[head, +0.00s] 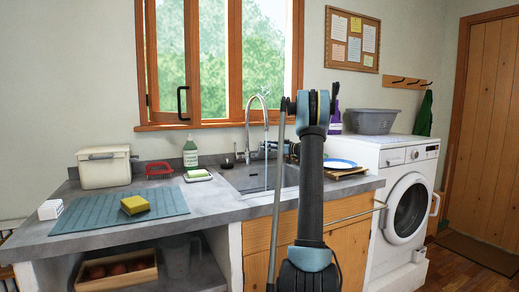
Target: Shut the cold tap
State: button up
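The chrome tap (259,101) has a tall curved neck and stands at the back of the sink (251,178). A thin pale stream that looks like running water (266,172) falls from its spout into the basin. Small levers flank the tap's base; I cannot tell which one is cold or how far each is turned. My arm stands upright in front of the counter. Dark parts of what looks like my gripper (283,149) show left of the arm, close to the right side of the tap's base. Contact and finger opening cannot be made out.
A soap bottle (190,153) and a sponge on a dish (198,175) are left of the sink. A blue-rimmed plate (340,163) lies right of it. A yellow sponge (134,205) rests on the blue mat (85,217). A washing machine (407,205) stands at right.

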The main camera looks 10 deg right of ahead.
jog(key=x, duration=0.5)
jog(key=shift+d, duration=0.15)
grip_shut()
